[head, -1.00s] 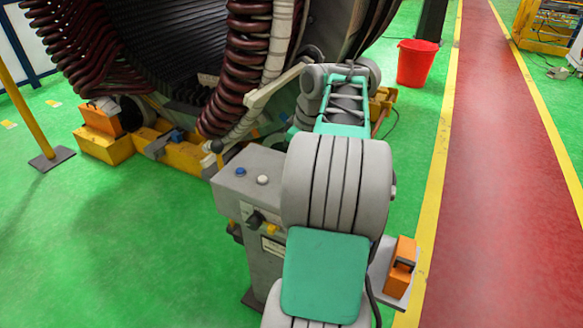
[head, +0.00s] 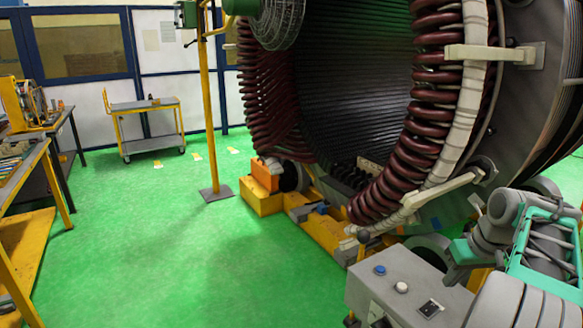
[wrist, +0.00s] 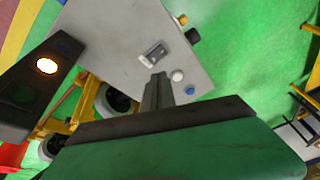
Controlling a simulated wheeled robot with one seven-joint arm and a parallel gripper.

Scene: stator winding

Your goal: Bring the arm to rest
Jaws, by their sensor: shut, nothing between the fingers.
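My arm stands at the right edge of the head view, with its grey and teal links folded in front of the stator. I cannot tell how large the gap to the box is.
The large stator (head: 350,80) with dark red coils fills the upper right on a yellow base (head: 325,235). A yellow post (head: 207,120) stands left of it. A trolley (head: 145,108) is at the back and workbenches (head: 28,165) at the left. The green floor between is clear.

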